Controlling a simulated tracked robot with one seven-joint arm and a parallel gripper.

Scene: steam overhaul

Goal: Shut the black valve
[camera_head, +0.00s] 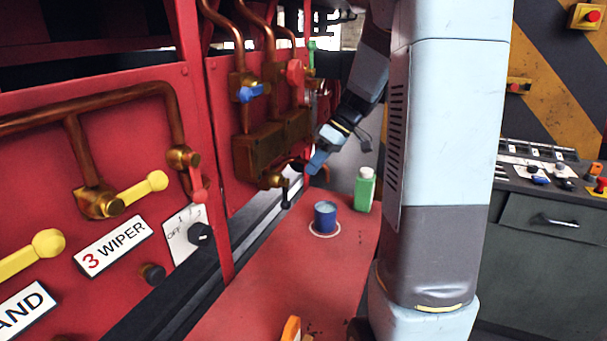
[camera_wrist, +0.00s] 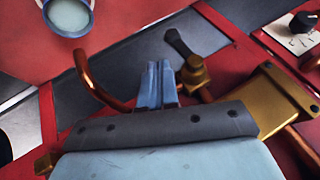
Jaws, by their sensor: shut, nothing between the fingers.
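The black valve (camera_head: 285,191) has a short black lever that hangs down from a brass body (camera_head: 271,180) at the bottom of the red panel. In the wrist view its black lever (camera_wrist: 182,43) points away from the brass body (camera_wrist: 196,74), just right of my fingers. My gripper (camera_head: 317,163) is to the right of the lever and slightly higher in the head view. Its blue fingers (camera_wrist: 157,72) are shut and empty, apart from the lever. The gap in depth is hard to judge.
A curved copper pipe (camera_wrist: 98,84) is left of my fingers. A blue cup (camera_head: 325,217) and a green bottle (camera_head: 364,190) stand on the red shelf (camera_head: 290,275). Blue (camera_head: 250,93) and red (camera_head: 295,72) valve handles are above. A dial (camera_head: 199,234) is at lower left.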

